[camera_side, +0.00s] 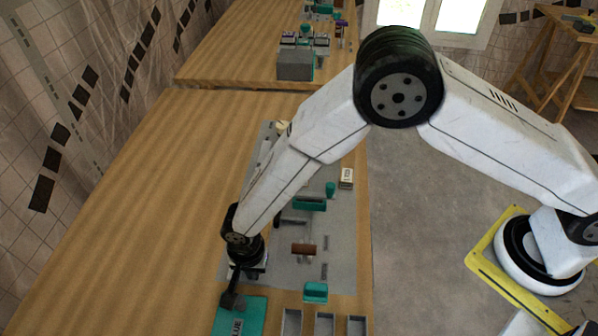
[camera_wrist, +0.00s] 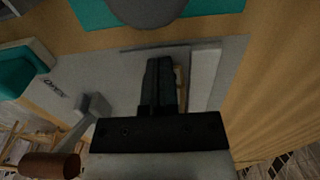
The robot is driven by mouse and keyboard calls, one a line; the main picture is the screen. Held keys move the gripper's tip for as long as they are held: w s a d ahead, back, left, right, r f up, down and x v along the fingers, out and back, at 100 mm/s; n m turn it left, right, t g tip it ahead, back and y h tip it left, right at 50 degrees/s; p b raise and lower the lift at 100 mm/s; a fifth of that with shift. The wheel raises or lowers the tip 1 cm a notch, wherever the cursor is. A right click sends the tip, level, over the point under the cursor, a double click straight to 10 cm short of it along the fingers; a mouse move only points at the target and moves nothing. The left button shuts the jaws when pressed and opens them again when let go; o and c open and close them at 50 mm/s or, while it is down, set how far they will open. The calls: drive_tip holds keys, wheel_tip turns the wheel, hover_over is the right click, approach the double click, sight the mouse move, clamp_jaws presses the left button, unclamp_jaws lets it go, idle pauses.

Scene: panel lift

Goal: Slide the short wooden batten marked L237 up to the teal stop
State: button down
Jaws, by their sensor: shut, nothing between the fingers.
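My gripper (camera_wrist: 160,68) is shut and empty, pointing down over the grey panel (camera_wrist: 122,65). In the side view my gripper (camera_side: 250,268) is at the near left edge of the panel, its fingertips hard to make out. A narrow strip of tan wood (camera_wrist: 180,78), perhaps the batten, shows just right of the fingers in the wrist view. The fingers hide most of it and no L237 mark is readable. A teal block (camera_side: 315,291) stands at the panel's near edge, another teal block (camera_side: 310,204) farther back. I cannot tell whether either is the stop.
A pale rail (camera_wrist: 205,75) runs right of the tan wood. A brown handle (camera_side: 303,249) on a grey bracket stands on the panel. A dark tool (camera_side: 232,299) rests on the teal glue mat (camera_side: 256,308). Grey bins (camera_side: 324,324) stand in front. The bench's left side is clear.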

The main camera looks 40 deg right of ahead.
drive_tip(key=w+d, duration=0.8)
drive_tip(key=shift+w+d, duration=0.25)
drive_tip(key=shift+r, duration=0.15)
drive_tip(key=shift+r, duration=4.85)
drive_tip(key=shift+m, duration=0.4)
drive_tip(key=shift+s+a, duration=0.5)
drive_tip(key=shift+a, duration=0.25)
drive_tip(key=shift+s+a, duration=0.45)
drive_tip(key=shift+a, duration=0.25)
drive_tip(key=shift+s+a, duration=0.5)
drive_tip(key=shift+a, duration=0.25)
